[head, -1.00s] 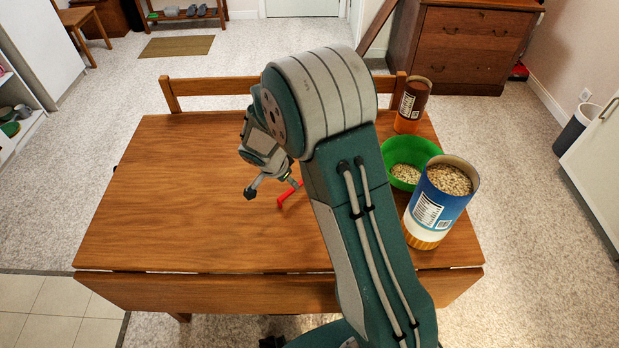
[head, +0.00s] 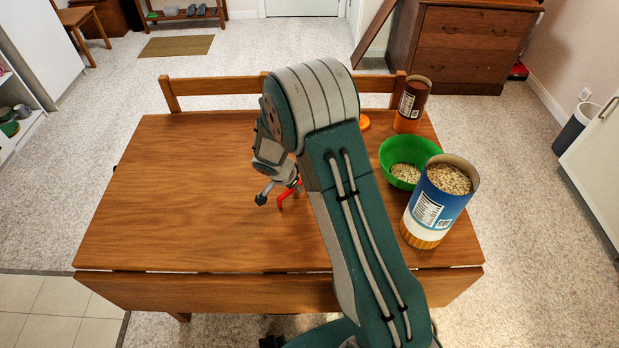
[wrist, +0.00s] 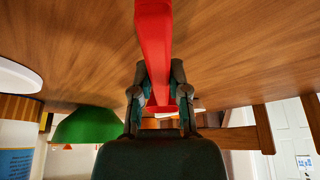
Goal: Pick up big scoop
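A red scoop (head: 285,196) lies on the wooden table just left of my forearm in the head view. Part of it is hidden behind my gripper and arm. In the wrist view the red scoop (wrist: 154,45) runs from the top edge down between my fingers. My gripper (head: 280,195) is low over the table at the scoop, its fingers spread apart. In the wrist view my gripper (wrist: 158,80) has one finger on each side of the red part. I cannot tell whether either finger touches it.
A green bowl (head: 402,174) of oats, a blue oat canister (head: 437,205) and a brown canister (head: 411,105) stand on the right of the table (head: 180,200). The table's left half is clear. A chair back (head: 215,88) borders the far edge.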

